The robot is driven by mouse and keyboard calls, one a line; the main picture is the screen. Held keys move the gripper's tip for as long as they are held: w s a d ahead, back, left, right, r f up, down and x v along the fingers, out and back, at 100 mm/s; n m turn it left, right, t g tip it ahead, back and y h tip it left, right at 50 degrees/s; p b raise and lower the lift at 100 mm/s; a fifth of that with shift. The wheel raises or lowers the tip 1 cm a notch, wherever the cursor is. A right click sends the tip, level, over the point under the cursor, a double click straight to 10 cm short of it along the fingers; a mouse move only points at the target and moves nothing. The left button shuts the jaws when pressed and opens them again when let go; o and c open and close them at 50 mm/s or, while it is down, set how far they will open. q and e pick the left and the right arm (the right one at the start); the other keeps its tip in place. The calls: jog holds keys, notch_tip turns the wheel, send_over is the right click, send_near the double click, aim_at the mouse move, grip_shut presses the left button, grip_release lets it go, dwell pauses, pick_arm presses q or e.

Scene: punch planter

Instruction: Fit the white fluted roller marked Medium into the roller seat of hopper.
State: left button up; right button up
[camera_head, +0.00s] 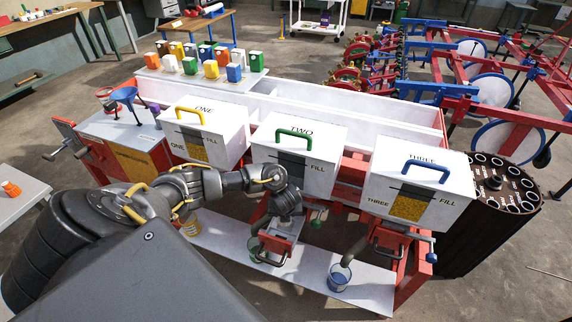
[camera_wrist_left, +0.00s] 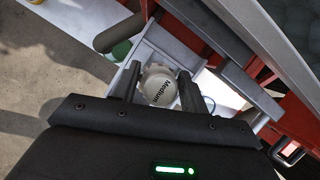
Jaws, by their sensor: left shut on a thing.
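The white fluted roller (camera_wrist_left: 158,86), with "Medium" on its end face, sits between the two dark fingers of my left gripper (camera_wrist_left: 160,92) in the left wrist view. The gripper is shut on it. In the head view my left gripper (camera_head: 286,212) is low in front of hopper TWO (camera_head: 297,143), just above its red and grey metering housing (camera_head: 276,243). The roller is hidden there. In the wrist view, a grey tray-like housing (camera_wrist_left: 188,50) lies around and behind the roller; I cannot tell whether the roller touches it. My right gripper is not in view.
Hopper ONE (camera_head: 203,130) and hopper THREE (camera_head: 417,190) flank hopper TWO on the red frame. A white shelf (camera_head: 312,262) below carries cups, including a blue one (camera_head: 339,277). A dark perforated drum (camera_head: 492,215) stands at right. Bright containers (camera_head: 211,69) stand behind.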

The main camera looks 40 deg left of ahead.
pick_arm(q)
jog(key=f, duration=0.1)
jog(key=f+b, duration=0.1)
jog(key=f, duration=0.1)
jog(key=shift+w+d+f, duration=0.15)
jog(key=shift+w, duration=0.05)
jog(key=shift+c, duration=0.5)
jog(key=shift+s+d+f, duration=0.1)
jog(key=shift+s+f, duration=0.05)
jog(key=shift+s, duration=0.1)
jog(key=shift+c, duration=1)
jog(key=o, duration=1)
jog(key=shift+f, duration=0.1)
jog(key=o, duration=0.4)
jog(key=shift+w+f, duration=0.1)
jog(key=shift+w, duration=0.15)
jog(key=shift+s+r, duration=0.15)
jog(key=shift+r, duration=0.5)
jog(key=p+v, duration=0.6)
jog(key=v, duration=0.5)
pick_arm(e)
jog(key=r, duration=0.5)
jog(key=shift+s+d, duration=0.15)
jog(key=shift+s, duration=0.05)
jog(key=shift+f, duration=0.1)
